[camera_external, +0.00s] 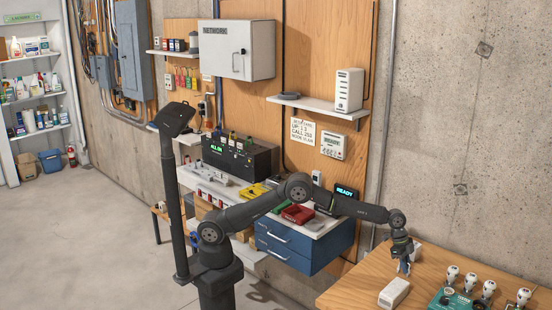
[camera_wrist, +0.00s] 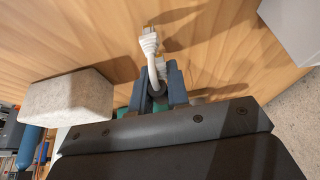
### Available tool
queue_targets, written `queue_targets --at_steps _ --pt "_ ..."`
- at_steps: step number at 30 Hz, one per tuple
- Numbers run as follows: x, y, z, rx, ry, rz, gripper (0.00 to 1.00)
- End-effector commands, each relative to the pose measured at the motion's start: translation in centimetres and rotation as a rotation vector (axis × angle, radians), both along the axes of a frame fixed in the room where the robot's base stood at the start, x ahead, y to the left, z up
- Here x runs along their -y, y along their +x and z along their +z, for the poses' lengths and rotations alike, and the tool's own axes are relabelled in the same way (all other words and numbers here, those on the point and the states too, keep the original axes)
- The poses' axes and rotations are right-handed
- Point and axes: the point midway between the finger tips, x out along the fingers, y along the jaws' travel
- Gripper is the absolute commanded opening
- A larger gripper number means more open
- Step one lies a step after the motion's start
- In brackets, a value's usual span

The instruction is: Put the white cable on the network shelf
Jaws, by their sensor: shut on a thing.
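The white cable (camera_wrist: 151,58) shows in the wrist view, with a ribbed white plug and a gold-coloured tip pointing away from me. My gripper (camera_wrist: 160,88) has its blue fingers shut on the cable, over the wooden table. In the external view my gripper (camera_external: 404,268) points down at the table's left part, and the cable is too small to make out surely. A white wall shelf (camera_external: 310,108) is on the plywood panel, up and left of my gripper, right of a cabinet labelled NETWORK (camera_external: 233,50). A white box device (camera_external: 349,90) and a flat grey item (camera_external: 289,96) are on it.
A white block (camera_external: 394,292) lies on the wooden table (camera_external: 352,286) beside my gripper. A green board (camera_external: 451,301) and several white-topped knobs stand to the right. A blue drawer unit (camera_external: 303,246) stands left of the table. The shelf's middle is clear.

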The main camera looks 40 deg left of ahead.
Motion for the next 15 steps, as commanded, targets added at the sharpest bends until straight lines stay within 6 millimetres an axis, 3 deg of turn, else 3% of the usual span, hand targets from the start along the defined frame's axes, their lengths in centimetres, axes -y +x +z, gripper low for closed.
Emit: queue_targets --at_steps 14,15 --pt "0.01 -0.04 -0.56 0.0 0.0 -0.001 0.0" --pt "0.02 -0.03 -0.55 0.0 -0.001 -0.001 0.2"
